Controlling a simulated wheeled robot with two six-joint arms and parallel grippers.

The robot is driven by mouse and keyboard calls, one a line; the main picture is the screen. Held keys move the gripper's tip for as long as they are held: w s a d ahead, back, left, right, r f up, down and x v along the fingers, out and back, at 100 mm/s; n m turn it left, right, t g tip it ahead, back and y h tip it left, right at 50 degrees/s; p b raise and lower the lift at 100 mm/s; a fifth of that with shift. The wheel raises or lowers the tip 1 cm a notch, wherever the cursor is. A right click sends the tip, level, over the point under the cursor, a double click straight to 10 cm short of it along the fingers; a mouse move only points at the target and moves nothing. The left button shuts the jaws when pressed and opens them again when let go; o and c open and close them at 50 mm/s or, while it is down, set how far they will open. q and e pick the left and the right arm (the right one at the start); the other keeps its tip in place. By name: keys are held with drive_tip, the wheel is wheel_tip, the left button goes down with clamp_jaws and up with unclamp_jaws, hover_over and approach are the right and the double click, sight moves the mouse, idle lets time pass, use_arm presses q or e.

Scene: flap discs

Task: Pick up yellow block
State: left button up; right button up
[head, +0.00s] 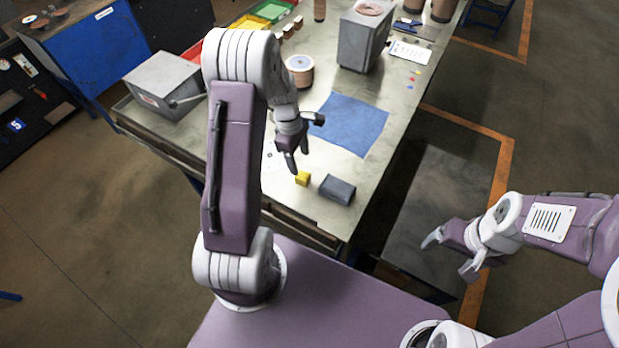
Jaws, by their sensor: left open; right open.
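A small yellow block (303,178) sits on the metal workbench (385,150) near its front edge, just left of a dark grey block (337,189). My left gripper (298,163) reaches down over the bench from the left. Its dark fingers are open, with the tips a little above and behind the yellow block in the picture. Whether they touch it cannot be told, but the block is not between them. My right gripper (451,254) is open and empty, out over the floor to the right of the bench.
A blue cloth (350,123) lies flat behind the blocks. A grey metal box (362,38) and a spool (299,70) stand further back. Another grey box (164,84) is at the bench's left. Bare bench lies right of the cloth.

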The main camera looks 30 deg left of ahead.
sight(303, 175)
use_arm(q)
drive_tip(key=shift+s+a+f, duration=0.15)
drive_tip(key=shift+a+f, duration=0.1)
drive_tip(key=f, duration=0.1)
drive_tip(key=d+f, duration=0.1)
drive_tip(key=f, duration=0.1)
drive_tip(key=shift+d, duration=0.15)
drive_tip(key=shift+w+f, duration=0.1)
drive_tip(key=shift+w, duration=0.15)
drive_tip(key=f, duration=0.3)
drive_tip(key=f+p, duration=0.1)
drive_tip(key=shift+s+f, duration=0.3)
drive_tip(key=shift+f, duration=0.1)
drive_tip(key=shift+w+d+f, duration=0.15)
drive_tip(key=shift+d+f, duration=0.05)
clamp_jaws()
drive_tip(key=shift+r, duration=0.15)
drive_tip(key=r, duration=0.4)
drive_tip(key=shift+d+r, duration=0.15)
drive_tip(key=shift+d, duration=0.15)
drive_tip(key=s+d+r, duration=0.2)
drive_tip(key=d+r, duration=0.1)
drive_tip(key=d, duration=0.2)
drive_tip(key=s+d+r+b, duration=0.1)
drive_tip(key=s+d+r, duration=0.1)
drive_tip(key=d, duration=0.3)
drive_tip(key=shift+s+r, duration=0.25)
drive_tip(key=shift+r, duration=0.5)
